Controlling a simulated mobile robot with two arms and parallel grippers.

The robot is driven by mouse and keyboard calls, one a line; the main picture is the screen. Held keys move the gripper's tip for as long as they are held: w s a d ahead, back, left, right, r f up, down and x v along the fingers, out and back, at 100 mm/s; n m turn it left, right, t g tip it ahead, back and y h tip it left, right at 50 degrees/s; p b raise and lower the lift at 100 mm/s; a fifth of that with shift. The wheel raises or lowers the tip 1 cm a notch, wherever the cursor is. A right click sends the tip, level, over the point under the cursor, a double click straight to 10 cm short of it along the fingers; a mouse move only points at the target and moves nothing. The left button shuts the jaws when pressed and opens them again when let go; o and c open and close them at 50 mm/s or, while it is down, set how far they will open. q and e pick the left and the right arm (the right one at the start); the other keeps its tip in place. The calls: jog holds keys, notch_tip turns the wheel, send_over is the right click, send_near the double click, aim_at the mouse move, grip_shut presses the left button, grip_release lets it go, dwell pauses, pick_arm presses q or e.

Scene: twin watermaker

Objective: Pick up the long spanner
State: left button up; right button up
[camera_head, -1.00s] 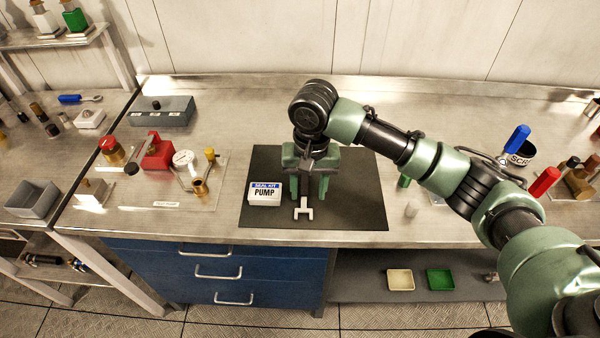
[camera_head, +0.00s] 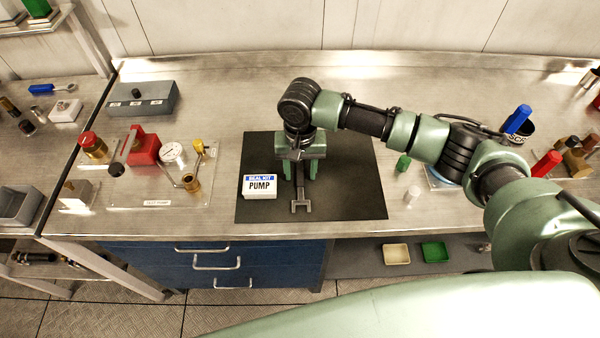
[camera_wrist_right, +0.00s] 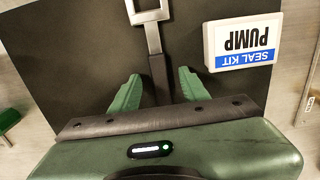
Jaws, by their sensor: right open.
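The long spanner (camera_head: 300,205) is grey metal with a forked open end. It lies on the black mat (camera_head: 350,195), its open end toward the bench's front edge in the head view. My right gripper (camera_head: 301,176) points down over the spanner's shaft and hides its far part. In the right wrist view the spanner (camera_wrist_right: 154,45) runs from the top edge down between the two green fingertips of the right gripper (camera_wrist_right: 159,76). The jaws are open, with a gap visible on each side of the shaft. My left gripper is out of view.
A white seal kit box (camera_head: 260,187) sits on the mat just left of the spanner. A clear plate with a gauge (camera_head: 172,153) and fittings lies further left. A green piece (camera_head: 403,162) and a small white cylinder (camera_head: 412,195) stand right of the mat.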

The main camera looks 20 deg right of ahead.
jog(key=shift+c, duration=0.3)
grip_shut()
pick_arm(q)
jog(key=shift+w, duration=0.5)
